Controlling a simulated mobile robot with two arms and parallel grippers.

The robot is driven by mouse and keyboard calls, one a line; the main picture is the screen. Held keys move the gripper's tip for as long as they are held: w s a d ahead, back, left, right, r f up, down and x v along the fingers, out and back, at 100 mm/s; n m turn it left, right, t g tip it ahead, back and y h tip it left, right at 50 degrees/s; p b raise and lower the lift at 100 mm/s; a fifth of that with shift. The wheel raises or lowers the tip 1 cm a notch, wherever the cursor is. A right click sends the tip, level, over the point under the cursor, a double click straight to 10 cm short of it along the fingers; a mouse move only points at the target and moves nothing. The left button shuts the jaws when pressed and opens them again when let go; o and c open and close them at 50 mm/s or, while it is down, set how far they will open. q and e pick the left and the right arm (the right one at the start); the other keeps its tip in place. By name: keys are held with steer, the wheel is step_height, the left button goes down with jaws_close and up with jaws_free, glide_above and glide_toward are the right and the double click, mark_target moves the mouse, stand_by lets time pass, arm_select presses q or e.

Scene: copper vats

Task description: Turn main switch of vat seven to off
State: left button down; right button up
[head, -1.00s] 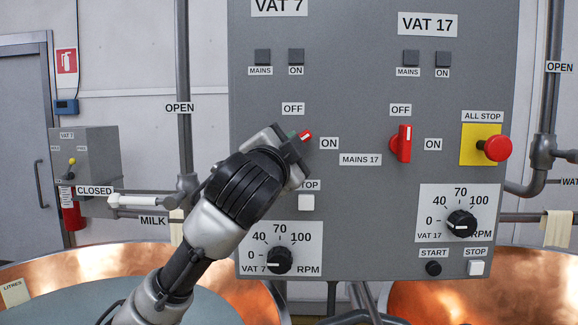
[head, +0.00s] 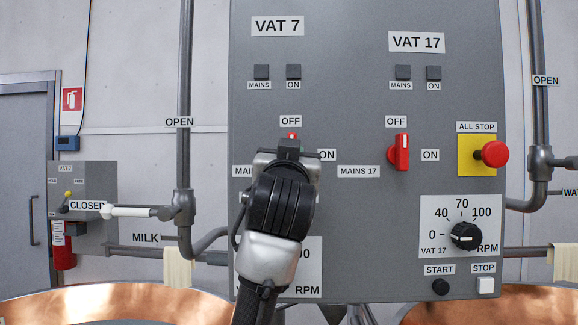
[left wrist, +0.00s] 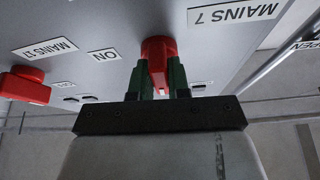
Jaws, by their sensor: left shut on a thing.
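The vat 7 main switch is a red knob on the grey panel. In the head view only its tip (head: 292,136) shows, just below the OFF label (head: 291,121); the rest is hidden behind my gripper. My left gripper (head: 290,150) is upright in front of it. In the left wrist view the red switch (left wrist: 157,50) sits between the green fingers of my left gripper (left wrist: 161,78), which is shut on it. The ON label (head: 327,155) is to the right of the gripper. My right gripper is not in view.
The red mains 17 switch (head: 399,153) is to the right, its handle upright. Farther right is the red all-stop button (head: 491,154) on a yellow plate. Black lamps (head: 261,72) above look unlit. Copper vat rims (head: 110,300) lie below.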

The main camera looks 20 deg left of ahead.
arm_select(q)
steer(key=shift+s+r+n+y, duration=0.15)
steer(key=shift+r+n+y, duration=0.2)
steer(key=shift+n, duration=0.55)
steer(key=shift+y, duration=0.25)
steer(key=c, duration=1.3)
jaws_free()
steer(key=shift+o, duration=1.1)
steer(key=shift+f, duration=0.1)
steer(key=shift+w+f, duration=0.1)
steer(key=shift+w, duration=0.1)
steer(key=shift+b, duration=0.3)
